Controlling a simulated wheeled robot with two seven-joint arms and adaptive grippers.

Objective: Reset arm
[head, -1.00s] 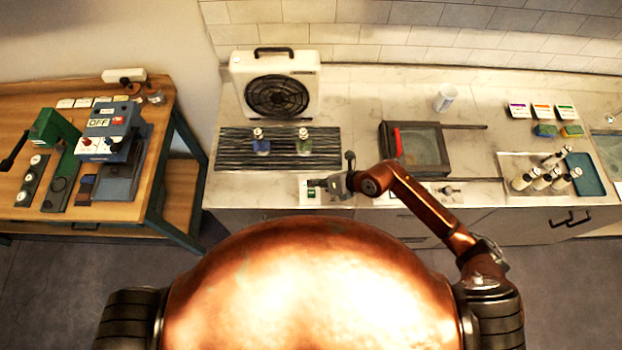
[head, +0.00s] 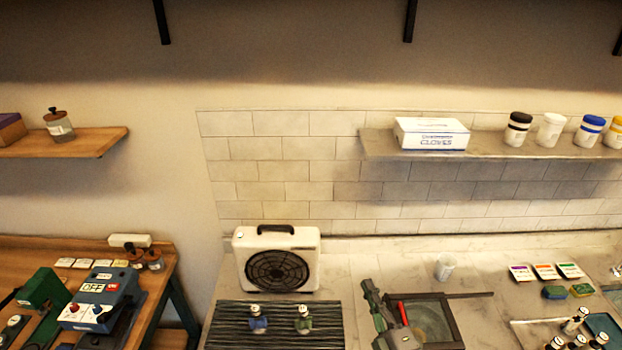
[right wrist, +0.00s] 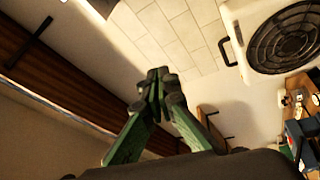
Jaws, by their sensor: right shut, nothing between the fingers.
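My right gripper (head: 369,288) points upward in the head view, in front of the left edge of a dark framed tray (head: 447,312) with a red handle. Its green fingers are shut with nothing between them. In the right wrist view the closed fingertips (right wrist: 158,84) stand in open air, with the tiled wall behind. My left gripper is not in any view.
A white fan unit (head: 277,258) stands behind a black ribbed mat (head: 275,338) with two small bottles. A white cup (head: 445,267) is at the back of the counter. Shelves carry a white glove box (head: 432,134) and jars. A workbench (head: 165,266) is at left.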

